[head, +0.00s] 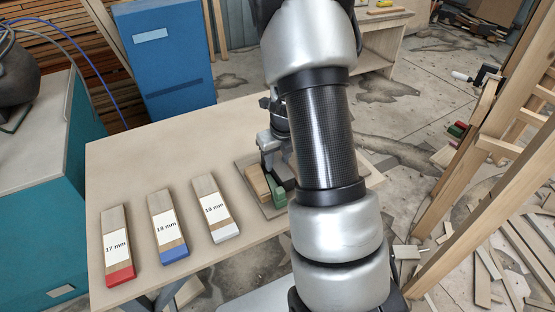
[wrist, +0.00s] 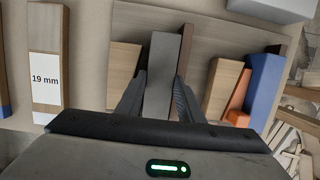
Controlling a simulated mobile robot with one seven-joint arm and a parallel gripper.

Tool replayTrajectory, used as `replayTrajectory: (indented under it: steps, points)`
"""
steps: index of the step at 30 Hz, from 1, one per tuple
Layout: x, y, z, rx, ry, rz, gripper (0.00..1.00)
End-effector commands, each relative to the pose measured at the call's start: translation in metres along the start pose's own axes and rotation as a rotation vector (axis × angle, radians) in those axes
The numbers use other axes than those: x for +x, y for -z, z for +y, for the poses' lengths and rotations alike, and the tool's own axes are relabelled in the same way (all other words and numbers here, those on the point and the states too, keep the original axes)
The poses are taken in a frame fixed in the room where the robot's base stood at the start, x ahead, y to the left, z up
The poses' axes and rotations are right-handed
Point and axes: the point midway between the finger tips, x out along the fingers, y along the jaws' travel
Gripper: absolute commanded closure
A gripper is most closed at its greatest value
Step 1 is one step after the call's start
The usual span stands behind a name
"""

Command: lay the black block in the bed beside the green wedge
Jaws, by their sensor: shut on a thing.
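My gripper (wrist: 160,82) is shut on a dark grey block, the black block (wrist: 165,55), in the wrist view. One finger lies along each side of it. In the head view my gripper (head: 270,150) is over the bed (head: 243,163), partly hidden by my arm. The black block cannot be made out there. The green wedge (head: 280,196) shows beside my arm in the bed and is not visible in the wrist view. The bed's board (wrist: 222,38) shows behind the held block. I cannot tell whether the block touches the bed.
A wooden block (head: 257,180) lies in the bed left of the green wedge. A brown strip (wrist: 187,42) stands close right of the held block. Another wooden block (wrist: 219,88), an orange piece (wrist: 238,106) and a blue block (wrist: 263,88) are further right. Labelled strips (head: 215,210) lie left.

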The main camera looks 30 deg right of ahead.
Motion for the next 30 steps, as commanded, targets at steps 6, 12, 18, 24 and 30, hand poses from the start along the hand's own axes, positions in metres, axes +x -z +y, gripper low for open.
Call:
replayTrajectory:
  steps: [6, 12, 18, 24, 30]
  points:
    - [0.003, 0.001, 0.0, -0.001, 0.001, -0.001, 0.98]
    - [0.003, 0.001, 0.0, -0.001, 0.0, 0.0, 0.47]
    - [0.003, 0.001, 0.0, -0.001, 0.0, 0.0, 0.47]
    - [-0.017, -0.004, 0.0, -0.002, 0.001, -0.002, 0.47]
    - [-0.062, -0.004, 0.001, -0.005, 0.001, -0.005, 0.47]
